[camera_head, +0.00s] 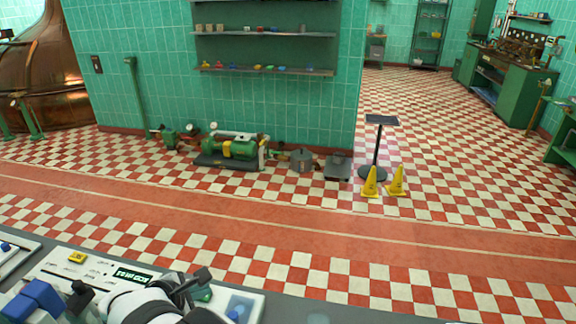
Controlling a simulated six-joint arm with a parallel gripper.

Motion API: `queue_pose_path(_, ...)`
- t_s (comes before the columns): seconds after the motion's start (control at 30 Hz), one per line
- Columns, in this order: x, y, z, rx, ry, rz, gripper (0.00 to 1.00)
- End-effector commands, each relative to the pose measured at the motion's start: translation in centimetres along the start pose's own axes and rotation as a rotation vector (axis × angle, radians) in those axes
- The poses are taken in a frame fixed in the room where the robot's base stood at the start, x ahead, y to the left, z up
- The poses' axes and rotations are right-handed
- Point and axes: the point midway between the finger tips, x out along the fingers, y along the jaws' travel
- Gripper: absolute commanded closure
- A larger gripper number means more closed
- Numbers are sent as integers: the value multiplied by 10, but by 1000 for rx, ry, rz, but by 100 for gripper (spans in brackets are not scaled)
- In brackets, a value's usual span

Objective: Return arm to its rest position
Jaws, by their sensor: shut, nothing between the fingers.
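My arm (150,306), white with black parts, shows at the bottom left, low over the grey worktop. My gripper (203,279) is dark grey, shut and empty. It sits in front of a white panel with a green-lit display (132,275), to the display's right. Part of a small green thing shows just below the fingers. The rest of the arm is cut off by the bottom edge.
A light tray (252,302) with blue things is right of the gripper. The worktop (330,309) farther right looks bare. Yellow cones (370,182) stand on the floor beyond.

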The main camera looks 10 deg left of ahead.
Motion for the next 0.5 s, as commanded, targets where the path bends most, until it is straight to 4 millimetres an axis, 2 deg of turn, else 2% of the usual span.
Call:
queue_pose_path(0.03, -2, -7, 47, 154, -40, -63, 100)
queue_pose_path(0.07, -5, -17, 78, 271, -69, -113, 100)
queue_pose_path(0.1, -11, -36, 118, 438, -111, -184, 100)
queue_pose_path(0.17, -26, -70, 172, 699, -177, -291, 100)
queue_pose_path(0.2, -40, -98, 202, 883, -223, -364, 100)
queue_pose_path(0.27, -68, -145, 238, 1181, -295, -477, 100)
queue_pose_path(0.3, -89, -177, 252, 1389, -343, -553, 100)
queue_pose_path(0.37, -122, -221, 260, 1706, -408, -665, 100)
queue_pose_path(0.4, -143, -246, 256, 1910, -444, -738, 100)
queue_pose_path(0.5, -178, -281, 233, 2297, -492, -879, 100)
